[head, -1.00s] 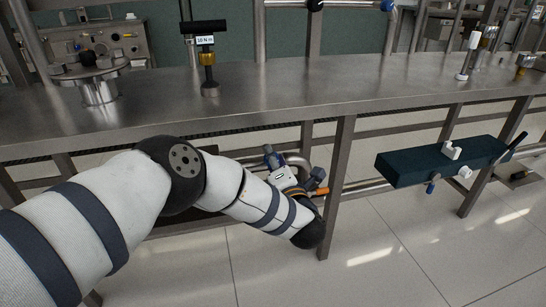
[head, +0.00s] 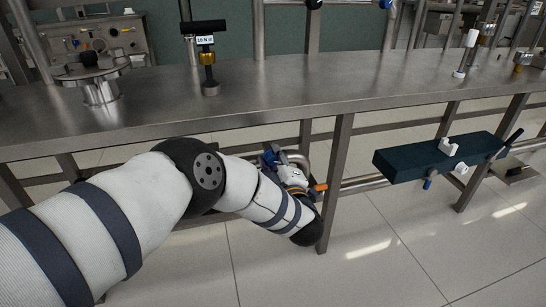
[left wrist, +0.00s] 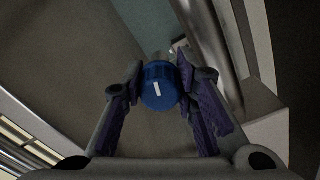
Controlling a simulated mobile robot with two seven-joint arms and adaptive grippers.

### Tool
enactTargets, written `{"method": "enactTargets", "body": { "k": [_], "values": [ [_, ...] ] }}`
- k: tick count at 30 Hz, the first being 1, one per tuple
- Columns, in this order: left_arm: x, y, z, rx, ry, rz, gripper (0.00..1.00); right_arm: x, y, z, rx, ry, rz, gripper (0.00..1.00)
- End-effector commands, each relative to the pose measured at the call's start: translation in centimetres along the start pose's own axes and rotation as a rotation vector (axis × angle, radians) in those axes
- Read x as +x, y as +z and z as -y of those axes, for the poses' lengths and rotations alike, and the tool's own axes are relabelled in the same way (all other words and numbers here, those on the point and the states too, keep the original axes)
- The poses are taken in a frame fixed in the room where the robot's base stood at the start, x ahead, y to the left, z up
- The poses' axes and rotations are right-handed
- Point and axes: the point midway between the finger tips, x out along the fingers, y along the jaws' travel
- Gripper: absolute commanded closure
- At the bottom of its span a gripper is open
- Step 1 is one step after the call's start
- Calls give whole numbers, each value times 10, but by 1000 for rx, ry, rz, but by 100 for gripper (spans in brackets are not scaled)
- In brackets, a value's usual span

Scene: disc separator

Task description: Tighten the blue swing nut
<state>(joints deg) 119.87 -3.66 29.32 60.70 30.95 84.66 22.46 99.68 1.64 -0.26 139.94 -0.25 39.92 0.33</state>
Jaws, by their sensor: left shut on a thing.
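The blue swing nut (left wrist: 158,88), a round blue cap with a ribbed edge and a white mark on its face, sits between the fingertips in the left wrist view. My left gripper (left wrist: 160,80) is shut on it, with one dark finger against each side. The white mark stands almost upright, slightly tilted. In the head view my left arm reaches below the table edge, and the gripper is small and partly hidden by my wrist. The nut cannot be told apart from the gripper's blue parts there. My right gripper is not in view.
The steel table (head: 300,100) lies above and behind my left arm. A table leg (head: 336,185) stands close to my wrist. Pipes (head: 365,185) run below the table, with an orange handle (head: 320,187) near the gripper. A dark teal box (head: 430,160) is at the right.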

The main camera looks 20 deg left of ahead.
Motion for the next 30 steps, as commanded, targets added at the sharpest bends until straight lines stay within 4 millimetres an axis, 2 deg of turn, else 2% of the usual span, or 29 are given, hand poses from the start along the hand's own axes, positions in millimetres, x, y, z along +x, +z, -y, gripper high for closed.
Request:
{"method": "enactTargets", "body": {
  "k": [30],
  "values": [
    [0, -1, 4, 953, -1, 1, 100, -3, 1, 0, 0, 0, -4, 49]
  ]
}}
